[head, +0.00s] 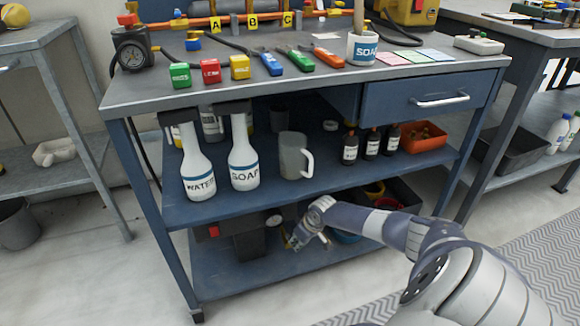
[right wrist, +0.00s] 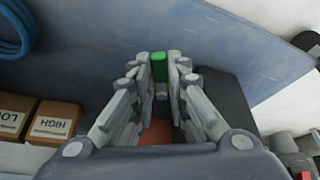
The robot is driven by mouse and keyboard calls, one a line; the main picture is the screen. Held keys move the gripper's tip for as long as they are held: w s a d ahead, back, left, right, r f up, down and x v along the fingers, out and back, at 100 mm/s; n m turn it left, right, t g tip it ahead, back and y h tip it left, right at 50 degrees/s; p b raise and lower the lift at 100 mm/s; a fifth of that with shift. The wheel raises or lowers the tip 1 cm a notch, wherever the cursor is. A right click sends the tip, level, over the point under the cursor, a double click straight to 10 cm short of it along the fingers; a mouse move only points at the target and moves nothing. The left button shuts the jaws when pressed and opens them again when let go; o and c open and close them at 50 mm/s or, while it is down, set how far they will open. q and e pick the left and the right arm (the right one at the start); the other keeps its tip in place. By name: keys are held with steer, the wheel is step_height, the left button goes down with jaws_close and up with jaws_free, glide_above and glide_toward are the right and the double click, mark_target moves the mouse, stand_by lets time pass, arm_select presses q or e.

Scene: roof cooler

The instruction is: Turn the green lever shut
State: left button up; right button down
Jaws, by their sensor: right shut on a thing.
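The green lever (right wrist: 159,67) shows in the right wrist view as a bright green block between the fingertips of my right gripper (right wrist: 158,75). The fingers are closed in on it from both sides. An orange-brown part (right wrist: 157,132) shows further down between the fingers, and the rest of the lever's mount is hidden. In the head view my right gripper (head: 294,242) is low at the bench's bottom shelf, beside a dark device (head: 249,246). The lever cannot be made out there. My left gripper is in neither view.
The middle shelf (head: 330,188) is just above my right gripper, with bottles and a grey jug (head: 294,156) on it. A black crate (head: 402,200) stands on the bottom shelf to the right. Two cartons (right wrist: 52,120) and a blue hose (right wrist: 14,35) show in the wrist view.

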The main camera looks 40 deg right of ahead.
steer(key=shift+s+a, duration=0.1)
steer(key=shift+a, duration=0.1)
steer(key=c, duration=1.6)
jaws_free()
steer(key=shift+o, duration=0.2)
steer(key=shift+s+d, duration=0.1)
steer(key=v, duration=0.7)
steer(key=shift+r, duration=0.25)
steer(key=shift+s, duration=0.1)
